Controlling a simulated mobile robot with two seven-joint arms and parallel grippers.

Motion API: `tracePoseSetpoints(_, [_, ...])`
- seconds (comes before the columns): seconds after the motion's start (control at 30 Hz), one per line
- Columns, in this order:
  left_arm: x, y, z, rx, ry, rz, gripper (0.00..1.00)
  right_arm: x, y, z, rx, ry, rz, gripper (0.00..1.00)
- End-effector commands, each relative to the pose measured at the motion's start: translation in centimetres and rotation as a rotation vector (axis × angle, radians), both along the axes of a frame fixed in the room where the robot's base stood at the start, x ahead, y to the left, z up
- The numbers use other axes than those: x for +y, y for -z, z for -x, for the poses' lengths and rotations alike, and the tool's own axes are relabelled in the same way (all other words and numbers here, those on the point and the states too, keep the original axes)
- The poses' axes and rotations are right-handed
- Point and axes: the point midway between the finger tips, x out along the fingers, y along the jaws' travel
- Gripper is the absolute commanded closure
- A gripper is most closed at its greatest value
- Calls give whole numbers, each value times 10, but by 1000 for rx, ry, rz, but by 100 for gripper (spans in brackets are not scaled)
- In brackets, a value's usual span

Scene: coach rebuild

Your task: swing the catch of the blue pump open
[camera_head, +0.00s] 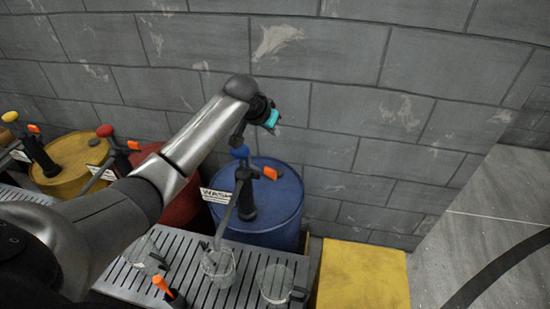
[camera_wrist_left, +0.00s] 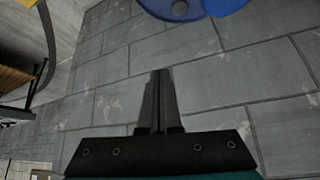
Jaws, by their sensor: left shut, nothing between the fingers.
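The blue pump (camera_head: 246,190) stands on the blue drum (camera_head: 280,207), with a black body, a blue knob (camera_head: 240,152) on top and a spout reaching down to the left. Its orange catch (camera_head: 270,173) sticks out to the right of the body. My left gripper (camera_head: 272,119) is above and a little right of the knob in the head view, apart from the pump. Its fingers (camera_wrist_left: 160,74) are shut and empty in the wrist view, where part of a blue surface, likely the drum (camera_wrist_left: 220,8), shows at the top edge. My right gripper is out of view.
A yellow drum (camera_head: 75,165) and a partly hidden red drum (camera_head: 180,208) with pumps stand left. Glass mugs (camera_head: 275,284) stand on the slatted tray (camera_head: 240,257) in front. A yellow block (camera_head: 362,275) is at right. A block wall (camera_head: 340,120) rises behind.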

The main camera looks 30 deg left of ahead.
Motion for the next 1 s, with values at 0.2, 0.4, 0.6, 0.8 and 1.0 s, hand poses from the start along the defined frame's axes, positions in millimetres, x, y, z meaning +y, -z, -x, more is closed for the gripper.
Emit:
tracePoseSetpoints(0.2, [-12,-5,18,221,70,-1,100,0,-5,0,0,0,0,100])
tracePoseSetpoints(0.4, [-15,-3,25,282,92,-2,100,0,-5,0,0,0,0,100])
tracePoseSetpoints(0.6, [-16,19,18,285,91,-1,100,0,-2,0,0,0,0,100])
tracePoseSetpoints(0.8, [-18,48,7,281,90,0,100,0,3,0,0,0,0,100])
tracePoseSetpoints(1.0, [-19,75,-2,280,90,-1,100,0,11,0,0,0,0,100])
